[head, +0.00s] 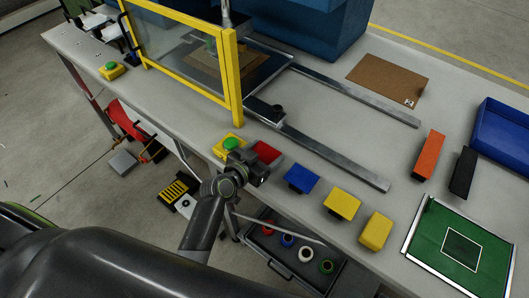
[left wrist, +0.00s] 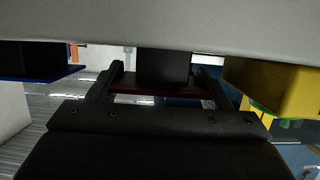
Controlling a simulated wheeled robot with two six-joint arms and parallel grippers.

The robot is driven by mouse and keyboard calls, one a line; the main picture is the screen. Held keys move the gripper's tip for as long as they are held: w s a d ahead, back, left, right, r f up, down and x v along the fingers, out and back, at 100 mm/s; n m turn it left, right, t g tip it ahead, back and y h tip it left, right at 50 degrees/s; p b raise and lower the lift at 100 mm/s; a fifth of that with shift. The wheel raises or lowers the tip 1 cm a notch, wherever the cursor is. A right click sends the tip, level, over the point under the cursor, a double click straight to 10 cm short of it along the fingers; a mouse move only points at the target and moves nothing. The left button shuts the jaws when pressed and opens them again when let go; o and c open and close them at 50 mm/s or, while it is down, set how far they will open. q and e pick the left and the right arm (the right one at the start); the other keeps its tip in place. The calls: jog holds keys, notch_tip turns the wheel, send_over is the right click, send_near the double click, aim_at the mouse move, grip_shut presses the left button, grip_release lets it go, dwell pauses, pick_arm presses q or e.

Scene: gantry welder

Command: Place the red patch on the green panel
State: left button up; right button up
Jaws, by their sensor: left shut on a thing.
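The red patch (head: 267,152) is at the table's front edge, between the green button box and the blue patch. My left gripper (head: 258,168) is at its near side and is shut on it, partly hiding it. In the left wrist view, the patch (left wrist: 150,88) shows as a dark red plate with a black block, between the fingers of my left gripper (left wrist: 158,80). The green panel (head: 430,248) lies at the right front of the table, with a white-outlined square on it. My right gripper is not in view.
A blue patch (head: 301,178), a yellow patch (head: 342,203) and a yellow block (head: 375,231) stand along the front edge toward the panel. The yellow button box (head: 222,151) is close left of the gripper. Metal rails (head: 335,158) lie behind; orange (head: 429,153) and black (head: 463,171) blocks stand right.

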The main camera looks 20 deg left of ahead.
pick_arm(q)
jog(key=shift+f+b, duration=0.3)
jog(key=o, duration=0.9)
jog(key=shift+r, duration=0.1)
jog(key=shift+o, duration=0.2)
jog(key=shift+d+r, duration=0.1)
jog(key=shift+d, duration=0.05)
